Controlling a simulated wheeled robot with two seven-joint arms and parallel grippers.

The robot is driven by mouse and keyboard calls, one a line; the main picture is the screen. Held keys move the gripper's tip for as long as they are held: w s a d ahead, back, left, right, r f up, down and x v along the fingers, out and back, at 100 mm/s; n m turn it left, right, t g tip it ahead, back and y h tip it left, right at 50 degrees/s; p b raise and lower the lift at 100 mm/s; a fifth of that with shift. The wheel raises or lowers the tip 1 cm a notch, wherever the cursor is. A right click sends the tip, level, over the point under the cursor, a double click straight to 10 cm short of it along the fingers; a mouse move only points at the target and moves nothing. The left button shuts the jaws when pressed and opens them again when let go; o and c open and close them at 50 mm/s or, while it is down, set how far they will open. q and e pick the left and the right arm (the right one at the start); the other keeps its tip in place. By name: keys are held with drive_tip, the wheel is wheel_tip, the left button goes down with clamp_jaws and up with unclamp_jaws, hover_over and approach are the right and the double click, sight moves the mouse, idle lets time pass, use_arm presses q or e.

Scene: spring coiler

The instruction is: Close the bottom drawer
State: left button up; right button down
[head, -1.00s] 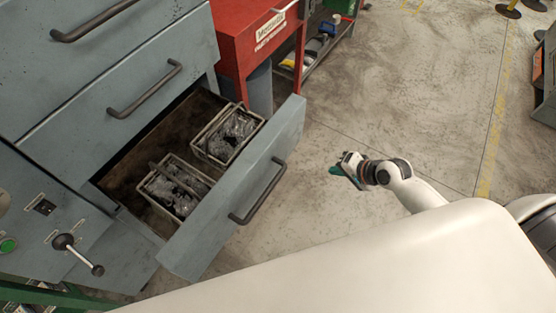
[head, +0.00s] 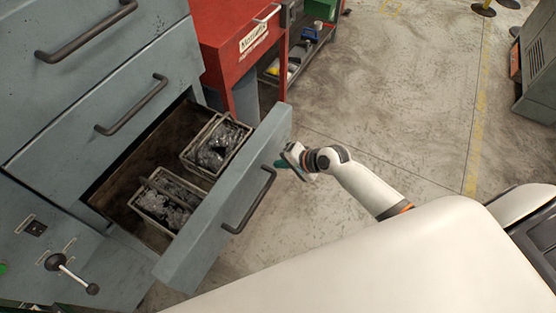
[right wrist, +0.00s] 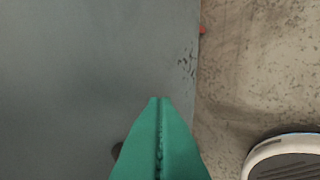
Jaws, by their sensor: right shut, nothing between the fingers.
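The bottom drawer (head: 232,208) of the grey-blue cabinet stands pulled out, with two metal bins (head: 218,145) (head: 168,198) of dark, shiny contents inside. Its dark bar handle (head: 252,202) is on the front panel. My right gripper (head: 281,164) is just to the right of the drawer front, near its far end and beyond the handle; I cannot tell whether it touches. In the right wrist view the shut green fingers (right wrist: 160,105) point at the grey panel close to its right edge. My left gripper is not in view.
Closed drawers with bar handles (head: 132,105) are above. A red cart (head: 228,40) stands beyond the open drawer. A lever (head: 72,272) sticks out from the panel at lower left. The concrete floor (head: 400,110) to the right is clear.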

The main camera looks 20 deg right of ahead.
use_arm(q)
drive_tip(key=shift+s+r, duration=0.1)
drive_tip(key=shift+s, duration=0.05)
use_arm(e)
drive_tip(key=shift+w+a, duration=0.4)
drive_tip(key=shift+w, duration=0.1)
